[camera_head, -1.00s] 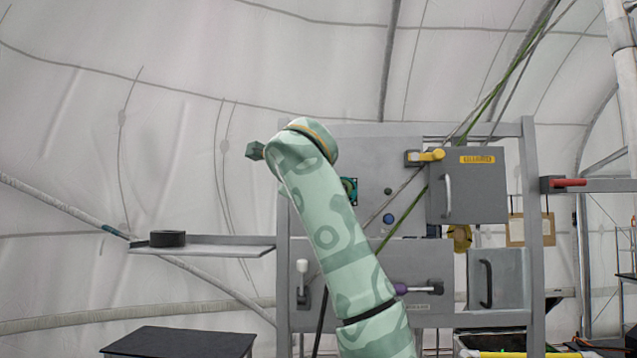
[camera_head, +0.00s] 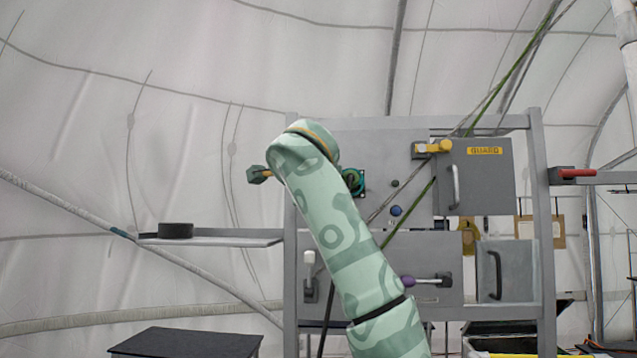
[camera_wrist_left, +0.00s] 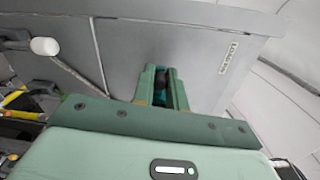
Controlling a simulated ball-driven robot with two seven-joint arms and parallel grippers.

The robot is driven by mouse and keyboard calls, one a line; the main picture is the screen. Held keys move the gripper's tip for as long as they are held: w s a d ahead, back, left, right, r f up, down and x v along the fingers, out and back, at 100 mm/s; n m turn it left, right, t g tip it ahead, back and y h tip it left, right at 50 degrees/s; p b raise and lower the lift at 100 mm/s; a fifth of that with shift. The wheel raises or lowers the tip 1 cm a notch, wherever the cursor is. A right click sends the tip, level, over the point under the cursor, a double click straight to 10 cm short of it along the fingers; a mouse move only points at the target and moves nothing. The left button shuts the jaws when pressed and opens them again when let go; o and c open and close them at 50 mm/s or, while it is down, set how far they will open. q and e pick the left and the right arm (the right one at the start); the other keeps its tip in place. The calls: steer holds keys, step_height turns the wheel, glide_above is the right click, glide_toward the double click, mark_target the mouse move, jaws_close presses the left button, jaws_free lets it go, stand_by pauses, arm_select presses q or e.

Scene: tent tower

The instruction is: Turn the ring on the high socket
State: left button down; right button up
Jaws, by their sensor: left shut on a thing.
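My left arm rises through the middle of the head view and bends over at the top. Its gripper tips are hidden there. In the left wrist view my left gripper (camera_wrist_left: 161,86) points at the grey panel face. Its fingers are shut on a dark teal thing (camera_wrist_left: 160,80), which looks like the ring; its outline is mostly hidden between the fingers. My right gripper is not in view.
The grey panel (camera_head: 400,150) carries a guard door (camera_head: 485,180), a yellow latch (camera_head: 435,147), a blue knob (camera_head: 396,211), a purple-tipped lever (camera_head: 425,281) and a white-tipped lever (camera_head: 309,257).

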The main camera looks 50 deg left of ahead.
arm_select(q)
steer(key=shift+f, duration=0.2)
steer(key=c, duration=1.5)
jaws_free()
steer(key=shift+o, duration=0.3)
steer(key=shift+r, duration=0.1)
steer(key=shift+s, duration=0.1)
steer(key=b+v, duration=0.4)
steer(key=v, duration=1.2)
